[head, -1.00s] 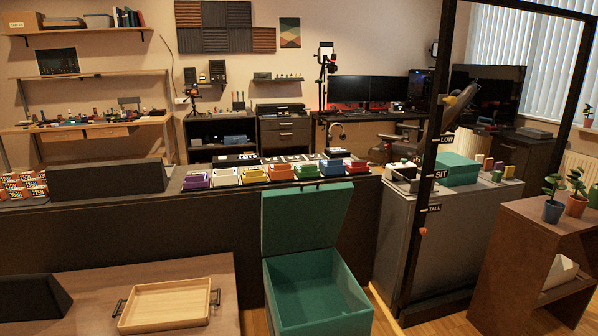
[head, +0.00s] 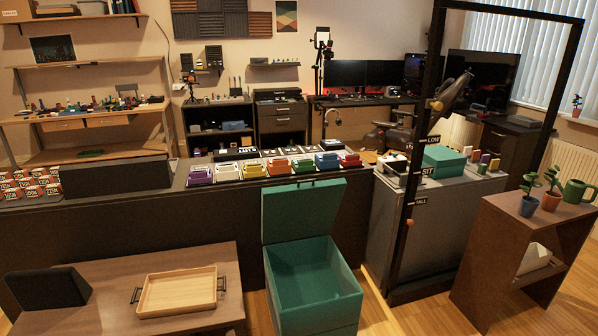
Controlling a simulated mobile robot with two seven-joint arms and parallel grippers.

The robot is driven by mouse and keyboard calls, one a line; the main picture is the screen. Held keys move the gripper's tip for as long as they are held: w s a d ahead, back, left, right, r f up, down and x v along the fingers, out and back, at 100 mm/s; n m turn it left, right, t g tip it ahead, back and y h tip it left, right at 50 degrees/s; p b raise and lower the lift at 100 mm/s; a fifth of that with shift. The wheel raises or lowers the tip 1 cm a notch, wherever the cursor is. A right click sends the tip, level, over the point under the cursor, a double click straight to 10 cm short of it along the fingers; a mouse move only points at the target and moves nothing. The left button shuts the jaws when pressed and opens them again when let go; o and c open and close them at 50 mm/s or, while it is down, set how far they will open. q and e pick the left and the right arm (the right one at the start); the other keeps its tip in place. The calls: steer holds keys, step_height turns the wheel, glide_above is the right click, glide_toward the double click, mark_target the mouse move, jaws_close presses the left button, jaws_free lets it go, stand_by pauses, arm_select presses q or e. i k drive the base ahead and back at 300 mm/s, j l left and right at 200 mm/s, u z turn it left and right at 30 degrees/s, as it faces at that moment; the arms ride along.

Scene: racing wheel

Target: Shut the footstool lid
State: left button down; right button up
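The green footstool (head: 318,312) stands on the floor at the lower middle of the head view. Its lid (head: 303,211) is raised and stands almost upright at the back edge, tilted slightly. The box inside is open and looks empty. Neither of my grippers shows in the head view.
A low wooden table (head: 98,269) with a wooden tray (head: 177,291) and a black wedge (head: 46,288) is left of the footstool. A long dark counter (head: 215,222) runs behind it. A grey cabinet (head: 420,225), black frame (head: 405,225) and brown shelf (head: 488,255) stand right. Wooden floor shows between.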

mark_target(308, 208)
steer(key=i+z, duration=0.15)
steer(key=i, duration=0.3)
steer(key=i+j+z, duration=0.15)
steer(key=i, duration=0.3)
steer(key=i+j+z, duration=0.15)
steer(key=i, duration=0.3)
steer(key=i+j+z, duration=0.15)
steer(key=i, duration=0.3)
